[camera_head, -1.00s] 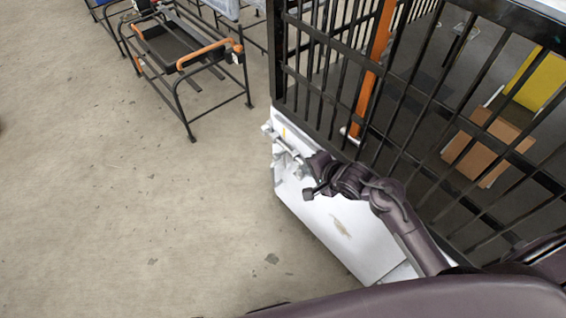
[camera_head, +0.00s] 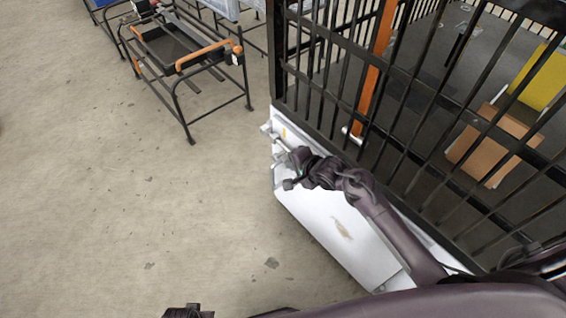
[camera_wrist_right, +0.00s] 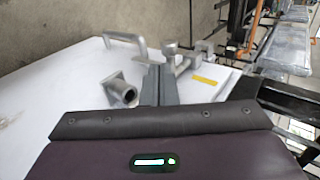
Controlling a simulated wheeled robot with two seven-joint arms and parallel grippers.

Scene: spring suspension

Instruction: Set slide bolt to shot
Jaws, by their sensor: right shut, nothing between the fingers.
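The grey metal slide bolt (camera_head: 281,143) sits on the white panel at the foot of the black cage. In the right wrist view its bar and knob (camera_wrist_right: 171,52) lie just beyond my fingertips, with a bracket (camera_wrist_right: 203,52) to the right. An open tube end (camera_wrist_right: 124,93) is left of the fingers. My right gripper (camera_head: 290,168) is shut and empty, close beside the bolt; its fingers also show in the right wrist view (camera_wrist_right: 158,72). I cannot tell whether they touch the knob. My arm hides part of the bolt. My left gripper is not clearly seen.
The white panel (camera_head: 335,225) carries a bent handle (camera_wrist_right: 125,40) and a yellow strip (camera_wrist_right: 204,81). The barred cage (camera_head: 350,85) rises behind, holding a brown box (camera_head: 485,145). A black-framed cart (camera_head: 190,75) stands back left. The floor at left is clear.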

